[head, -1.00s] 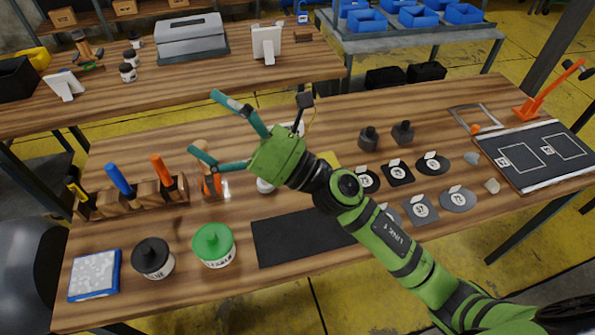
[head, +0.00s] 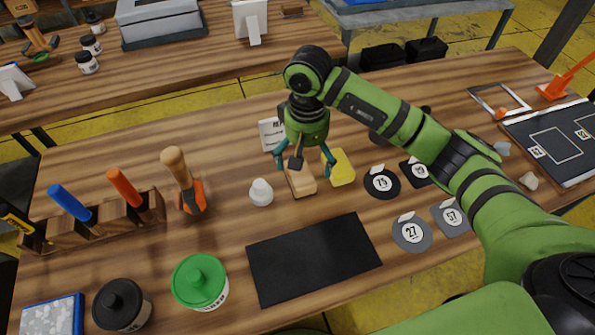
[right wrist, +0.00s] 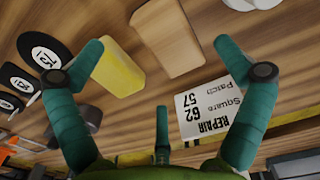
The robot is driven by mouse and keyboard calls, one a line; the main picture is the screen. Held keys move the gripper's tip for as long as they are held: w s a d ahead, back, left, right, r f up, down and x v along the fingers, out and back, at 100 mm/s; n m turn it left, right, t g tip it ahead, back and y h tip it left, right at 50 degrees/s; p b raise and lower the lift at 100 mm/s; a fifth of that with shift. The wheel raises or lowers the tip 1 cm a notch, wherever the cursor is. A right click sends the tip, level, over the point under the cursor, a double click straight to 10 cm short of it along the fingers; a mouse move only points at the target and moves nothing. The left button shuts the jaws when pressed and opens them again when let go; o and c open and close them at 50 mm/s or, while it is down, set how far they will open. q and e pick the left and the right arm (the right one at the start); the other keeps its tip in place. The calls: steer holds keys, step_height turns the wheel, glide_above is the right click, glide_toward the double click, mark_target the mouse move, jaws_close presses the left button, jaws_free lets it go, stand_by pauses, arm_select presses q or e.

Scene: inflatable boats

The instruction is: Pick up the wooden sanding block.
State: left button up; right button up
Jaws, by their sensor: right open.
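The wooden sanding block (head: 301,181) is a pale tan block lying on the workbench, beside a yellow block. It also shows in the right wrist view (right wrist: 168,38), near the top between my fingers, with nothing gripping it. My right gripper (head: 304,164) is above the block, pointing down, with its green fingers spread open and empty. In the right wrist view its fingertips (right wrist: 175,62) frame the block and the yellow block. The upper part of the block is partly hidden by the gripper in the head view. My left gripper is not in view.
A repair card (head: 271,134) stands behind. A black mat (head: 312,257) lies in front. Round patches (head: 381,183) are to the right.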

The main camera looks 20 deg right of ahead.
mark_target(305, 171)
steer(key=shift+s+f, duration=0.15)
steer(key=shift+f, duration=0.25)
step_height(305, 171, down, 4)
steer(key=shift+a+r+p, duration=0.1)
steer(key=shift+r+p, duration=0.05)
steer(key=shift+p, duration=0.75)
steer(key=shift+w+f, duration=0.2)
steer(key=shift+f, duration=0.25)
steer(key=c, duration=1.3)
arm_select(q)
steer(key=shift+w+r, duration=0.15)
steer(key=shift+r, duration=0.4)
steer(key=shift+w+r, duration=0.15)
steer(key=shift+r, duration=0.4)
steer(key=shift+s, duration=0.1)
